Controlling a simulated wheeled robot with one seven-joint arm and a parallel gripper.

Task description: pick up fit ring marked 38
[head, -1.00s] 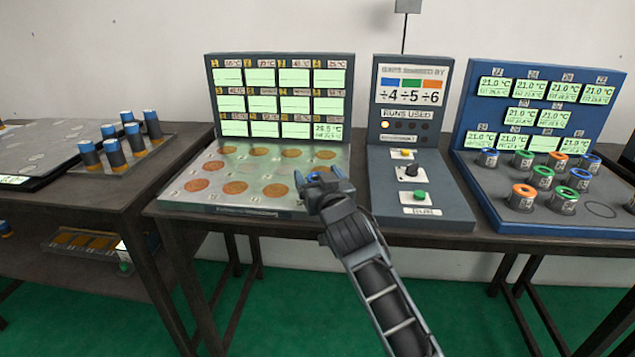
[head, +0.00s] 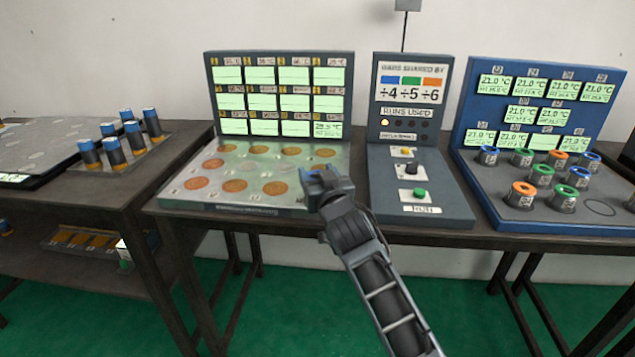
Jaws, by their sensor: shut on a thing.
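My gripper (head: 320,180) is at the front right corner of the metal plate (head: 235,207) in the head view. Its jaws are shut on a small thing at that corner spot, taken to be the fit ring. The ring is mostly hidden by the jaws and wrist, and its mark cannot be read. I cannot tell whether it still touches the plate. The panel (head: 281,62) behind the plate shows a temperature reading in its lower right display (head: 327,130); its other displays look blank.
A grey console (head: 420,190) with a green button and a lit yellow lamp stands right of the plate. Further right, a blue rack (head: 560,227) holds several rings with coloured tops. On the left table (head: 165,165) stand several dark, blue-topped cylinders (head: 133,135).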

